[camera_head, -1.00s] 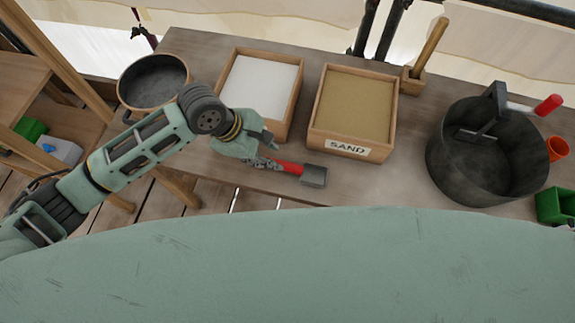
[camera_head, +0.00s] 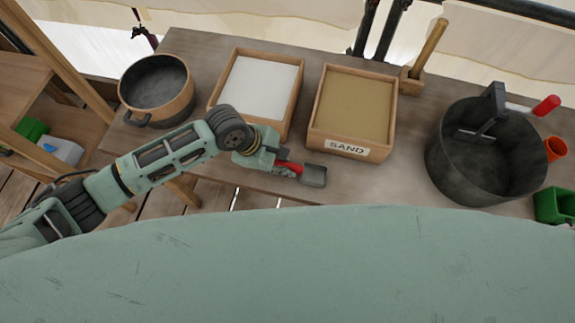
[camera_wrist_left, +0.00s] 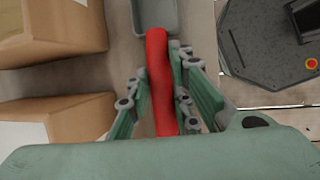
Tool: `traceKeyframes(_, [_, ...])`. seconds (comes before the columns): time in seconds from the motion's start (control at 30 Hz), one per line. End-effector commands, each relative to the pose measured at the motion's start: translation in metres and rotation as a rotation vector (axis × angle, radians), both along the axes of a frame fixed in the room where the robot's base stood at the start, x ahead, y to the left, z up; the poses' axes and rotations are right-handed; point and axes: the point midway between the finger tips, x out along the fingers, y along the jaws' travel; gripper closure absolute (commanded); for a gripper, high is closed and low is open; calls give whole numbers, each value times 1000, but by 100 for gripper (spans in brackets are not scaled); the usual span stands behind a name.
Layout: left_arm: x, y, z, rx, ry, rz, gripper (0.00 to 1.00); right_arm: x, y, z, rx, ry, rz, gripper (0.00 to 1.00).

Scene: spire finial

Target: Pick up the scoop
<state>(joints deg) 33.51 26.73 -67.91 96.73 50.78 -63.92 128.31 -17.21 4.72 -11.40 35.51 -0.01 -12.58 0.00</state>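The scoop has a red handle and a grey metal pan (camera_head: 314,176). It lies on the table near the front edge, below the sand box. My left gripper (camera_head: 284,165) is at the scoop's handle and hides part of it. In the left wrist view the red handle (camera_wrist_left: 159,75) runs between the two fingers of my left gripper (camera_wrist_left: 160,88), with the pan beyond at the top. The fingers stand apart, with a gap on the handle's left side and the right finger close to it. My right gripper does not show.
A wooden box of sand (camera_head: 346,152) and a box of white powder (camera_head: 290,98) stand just behind the scoop. A round pot (camera_head: 160,113) is at the left. A large dark bucket (camera_head: 470,180), an orange cup (camera_head: 556,149) and a green bin (camera_head: 553,207) are at the right.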

Motion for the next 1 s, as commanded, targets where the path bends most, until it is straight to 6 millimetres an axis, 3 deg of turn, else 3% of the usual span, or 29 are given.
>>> traceKeyframes(0.13, [0,0,0,0,0,0,100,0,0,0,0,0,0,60])
traceKeyframes(0.63, [0,0,6,-1,0,0,100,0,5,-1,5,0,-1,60])
traceKeyframes(0.87, [1,-1,38,-4,-2,0,100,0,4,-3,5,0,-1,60])
traceKeyframes(1.0, [-8,-29,57,-9,-1,-6,100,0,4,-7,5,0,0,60])
